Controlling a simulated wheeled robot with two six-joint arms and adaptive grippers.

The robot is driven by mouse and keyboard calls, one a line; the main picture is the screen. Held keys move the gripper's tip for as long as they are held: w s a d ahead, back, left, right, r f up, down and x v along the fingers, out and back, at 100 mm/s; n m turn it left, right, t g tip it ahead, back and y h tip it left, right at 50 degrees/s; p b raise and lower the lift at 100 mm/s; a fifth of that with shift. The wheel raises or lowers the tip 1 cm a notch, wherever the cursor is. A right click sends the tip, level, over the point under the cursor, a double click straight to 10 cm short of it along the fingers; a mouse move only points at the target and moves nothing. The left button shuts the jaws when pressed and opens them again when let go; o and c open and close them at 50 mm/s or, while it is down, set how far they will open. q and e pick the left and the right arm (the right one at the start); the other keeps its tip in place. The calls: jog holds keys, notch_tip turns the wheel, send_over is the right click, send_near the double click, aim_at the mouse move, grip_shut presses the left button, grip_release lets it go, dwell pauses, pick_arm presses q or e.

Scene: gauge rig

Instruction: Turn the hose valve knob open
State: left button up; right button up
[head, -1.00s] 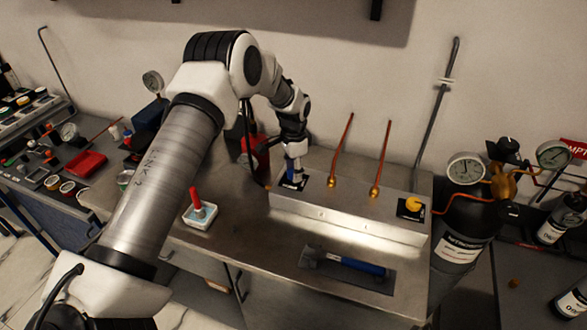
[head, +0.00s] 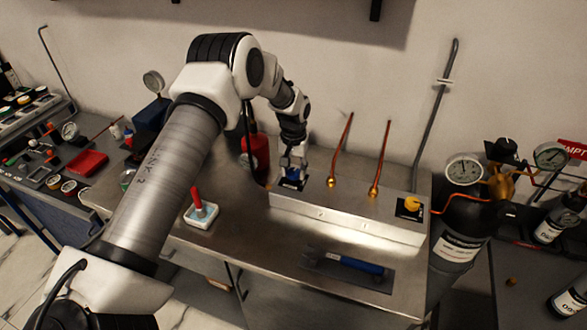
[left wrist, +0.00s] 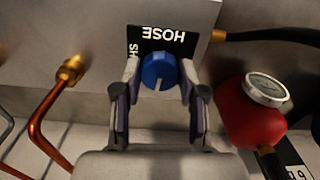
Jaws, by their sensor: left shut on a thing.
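The hose valve knob (left wrist: 159,68) is round and blue, with a pale pointer line towards the bottom of the left wrist view. It sits on a black plate (left wrist: 165,38) with upside-down white lettering, HOSE, and a partly hidden SH. My left gripper (left wrist: 160,76) is shut on the knob, one finger on each side. In the head view, my left gripper (head: 291,172) reaches down onto the left end of the metal box (head: 345,225), and the knob is mostly hidden. My right gripper is not in view.
Two copper pipes (head: 341,150) rise from the box beside my left gripper. A yellow knob (head: 412,204) is at its right end. A red gauge-topped part (left wrist: 250,112) stands close by.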

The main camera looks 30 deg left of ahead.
aim_at(294, 172)
pick_arm(q)
jog(key=shift+s+f+n, duration=0.15)
jog(key=shift+f+n, duration=0.05)
jog(key=shift+n, duration=0.4)
jog(key=o, duration=1.1)
jog(key=shift+o, duration=0.2)
jog(key=shift+r, duration=0.1)
notch_tip(294, 172, up, 12)
jog(key=shift+w, duration=0.2)
